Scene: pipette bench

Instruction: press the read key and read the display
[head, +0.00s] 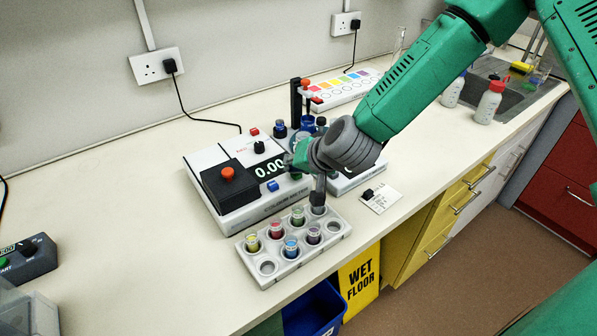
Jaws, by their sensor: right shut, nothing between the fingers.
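The white meter (205,160) stands on the bench at the centre, with a black block topped by an orange knob (227,173). Its dark display (268,170) shows "0.00" in white digits; the display's right end is hidden behind my right gripper. A blue key (272,186) sits on the meter just below the display; I cannot read a label on it. My right gripper (317,199) is shut and empty, pointing down by the meter's right front, over the back right part of the tube rack. My left gripper is not in view.
A white rack (267,268) with several coloured tubes stands right in front of the meter. A small card with a black switch (381,200) lies to the right. Bottles (489,103) and a sink are at the back right.

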